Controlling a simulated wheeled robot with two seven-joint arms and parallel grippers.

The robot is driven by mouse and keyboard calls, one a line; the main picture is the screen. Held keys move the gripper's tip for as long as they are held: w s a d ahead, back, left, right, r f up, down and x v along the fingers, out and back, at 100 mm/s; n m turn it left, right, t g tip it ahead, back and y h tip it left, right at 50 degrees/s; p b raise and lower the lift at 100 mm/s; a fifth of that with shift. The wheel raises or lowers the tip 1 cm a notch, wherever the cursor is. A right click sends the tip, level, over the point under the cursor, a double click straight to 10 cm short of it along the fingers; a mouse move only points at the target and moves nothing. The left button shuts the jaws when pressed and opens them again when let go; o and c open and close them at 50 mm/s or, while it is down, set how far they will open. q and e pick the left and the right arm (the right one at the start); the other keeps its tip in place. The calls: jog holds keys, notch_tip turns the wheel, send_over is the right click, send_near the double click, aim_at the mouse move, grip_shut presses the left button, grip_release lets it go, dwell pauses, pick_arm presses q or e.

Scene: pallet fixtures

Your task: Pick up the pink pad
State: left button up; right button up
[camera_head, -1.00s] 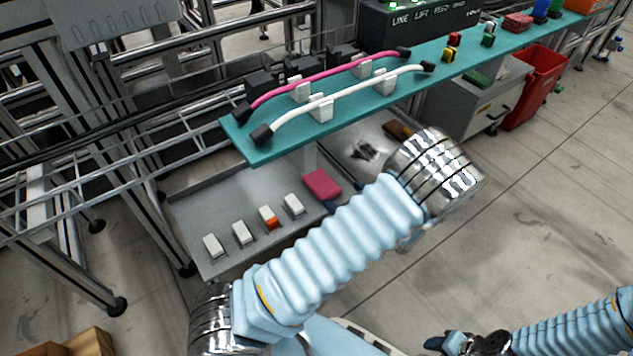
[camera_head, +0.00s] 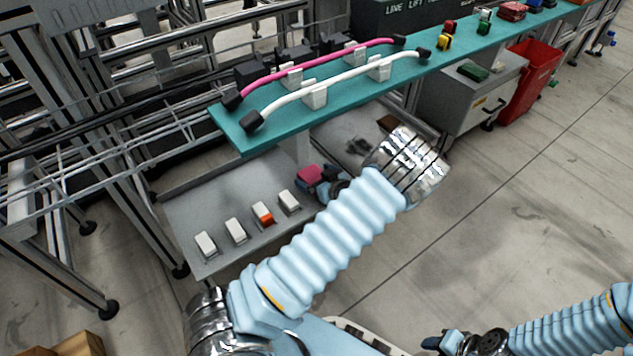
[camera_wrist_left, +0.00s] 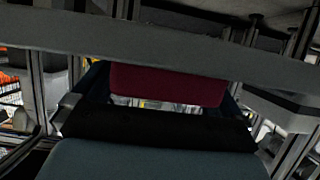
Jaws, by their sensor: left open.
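The pink pad (camera_head: 310,174) lies on the grey lower tray, below the teal shelf in the head view. My left gripper (camera_head: 327,182) is at the pad's right side, and its dark parts hide some of the pad. In the left wrist view the pad (camera_wrist_left: 168,86) looks dark red and sits between the two open fingers. Whether the fingers touch it is not clear. My right gripper (camera_head: 447,343) is small and dark at the bottom of the head view, far from the pad; its jaws cannot be made out.
The teal shelf (camera_head: 335,112) overhangs the tray and carries a pink and a white cable in white clips. Several white switches (camera_head: 235,229), one with orange, stand on the tray (camera_head: 195,205) left of the pad. A red bin (camera_head: 528,80) stands at right on open floor.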

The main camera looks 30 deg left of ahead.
pick_arm(q)
jog(key=c, duration=1)
jog(key=shift+o, duration=0.2)
